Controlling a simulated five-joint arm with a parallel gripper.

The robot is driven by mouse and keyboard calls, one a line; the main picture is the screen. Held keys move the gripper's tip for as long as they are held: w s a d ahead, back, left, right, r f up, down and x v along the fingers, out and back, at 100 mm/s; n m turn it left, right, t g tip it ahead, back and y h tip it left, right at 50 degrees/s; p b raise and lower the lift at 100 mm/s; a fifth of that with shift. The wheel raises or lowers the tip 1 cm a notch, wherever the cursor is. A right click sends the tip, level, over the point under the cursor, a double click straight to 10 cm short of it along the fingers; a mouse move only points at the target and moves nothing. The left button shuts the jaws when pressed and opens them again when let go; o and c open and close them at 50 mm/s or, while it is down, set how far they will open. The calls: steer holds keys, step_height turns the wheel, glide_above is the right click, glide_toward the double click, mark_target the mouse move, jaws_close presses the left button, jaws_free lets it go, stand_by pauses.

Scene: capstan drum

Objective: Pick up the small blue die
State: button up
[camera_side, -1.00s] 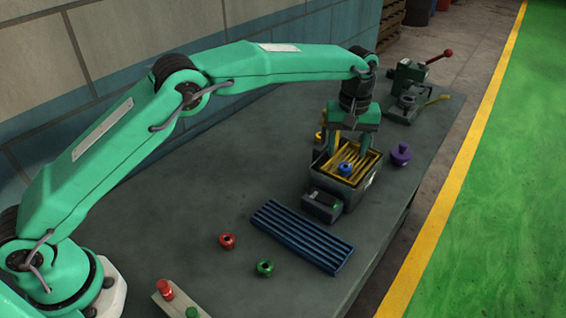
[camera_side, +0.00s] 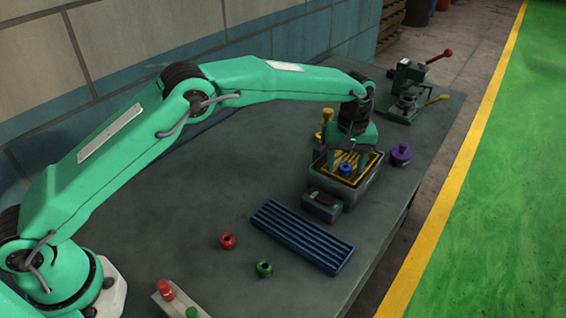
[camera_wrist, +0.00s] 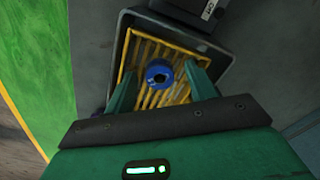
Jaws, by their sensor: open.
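The small blue die (camera_side: 346,169) is a round blue piece with a dark hole in its top. It sits on the yellow ribbed rack inside the dark grey bin (camera_side: 352,196). My gripper (camera_side: 347,170) is above the bin, pointing down, with its green fingers lowered to either side of the die. In the wrist view the blue die (camera_wrist: 159,73) lies between the tips of my open gripper (camera_wrist: 160,76), with a gap visible on each side. Whether the fingers touch the rack is hidden.
A blue ribbed rack (camera_side: 302,237), a red die (camera_side: 227,241) and a green die (camera_side: 265,267) lie nearer. A purple piece (camera_side: 401,154) stands right of the bin. A press (camera_side: 408,90) stands behind.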

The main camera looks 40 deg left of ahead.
mark_target(346, 166)
steer(key=shift+c, duration=0.5)
jaws_close()
steer(key=shift+r, duration=0.1)
steer(key=shift+r, duration=2.05)
steer(key=s+d+r, duration=0.6)
steer(key=s+d, duration=0.1)
steer(key=s, duration=0.2)
steer(key=shift+s+r, duration=0.2)
steer(key=shift+r, duration=0.2)
